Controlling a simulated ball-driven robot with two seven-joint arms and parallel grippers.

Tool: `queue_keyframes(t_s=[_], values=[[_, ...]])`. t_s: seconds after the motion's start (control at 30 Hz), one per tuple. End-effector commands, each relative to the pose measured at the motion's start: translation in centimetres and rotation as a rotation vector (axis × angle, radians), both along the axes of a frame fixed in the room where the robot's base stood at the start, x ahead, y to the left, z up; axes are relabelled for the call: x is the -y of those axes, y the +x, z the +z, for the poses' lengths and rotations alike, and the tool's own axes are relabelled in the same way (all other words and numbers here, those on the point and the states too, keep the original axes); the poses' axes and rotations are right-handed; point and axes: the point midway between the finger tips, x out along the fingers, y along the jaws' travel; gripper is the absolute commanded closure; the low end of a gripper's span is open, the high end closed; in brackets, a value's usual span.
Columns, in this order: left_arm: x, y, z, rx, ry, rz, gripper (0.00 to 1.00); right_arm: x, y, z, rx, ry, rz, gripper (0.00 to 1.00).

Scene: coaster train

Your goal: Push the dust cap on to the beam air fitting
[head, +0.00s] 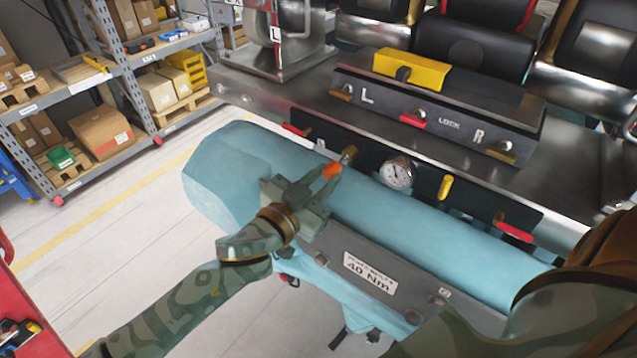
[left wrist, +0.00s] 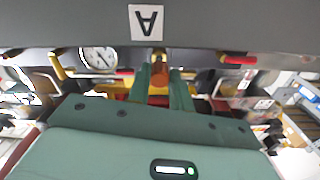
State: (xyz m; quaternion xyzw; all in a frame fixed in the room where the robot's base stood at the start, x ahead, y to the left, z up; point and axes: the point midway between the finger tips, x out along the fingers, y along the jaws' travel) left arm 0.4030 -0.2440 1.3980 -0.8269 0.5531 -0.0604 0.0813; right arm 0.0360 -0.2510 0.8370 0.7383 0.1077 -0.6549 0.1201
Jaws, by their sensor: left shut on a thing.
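The orange dust cap (head: 332,171) is between the fingertips of my left gripper (head: 322,180), which is shut on it. In the left wrist view the cap (left wrist: 159,77) shows between the two green fingers. The brass beam air fitting (head: 349,154) sticks out of the dark panel just beyond the cap. In the left wrist view the fitting (left wrist: 158,58) is in line with the cap, below a label marked A. Cap and fitting look very close; I cannot tell whether they touch. My right gripper is out of view.
A pressure gauge (head: 397,173) sits right of the fitting, with a yellow lever (head: 445,187) and red levers (head: 513,231) along the panel. The light-blue beam (head: 430,232) runs below. Shelves with boxes (head: 100,133) stand at the left beyond open floor.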

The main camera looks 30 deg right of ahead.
Motion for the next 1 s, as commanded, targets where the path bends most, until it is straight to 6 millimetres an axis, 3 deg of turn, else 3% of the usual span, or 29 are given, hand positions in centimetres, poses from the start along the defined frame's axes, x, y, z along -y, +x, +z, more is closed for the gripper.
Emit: queue_keyframes(t_s=[1.0], values=[[0.01,0.01,0.02,-0.004,-0.002,0.000,1.00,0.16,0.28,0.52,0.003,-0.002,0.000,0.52]])
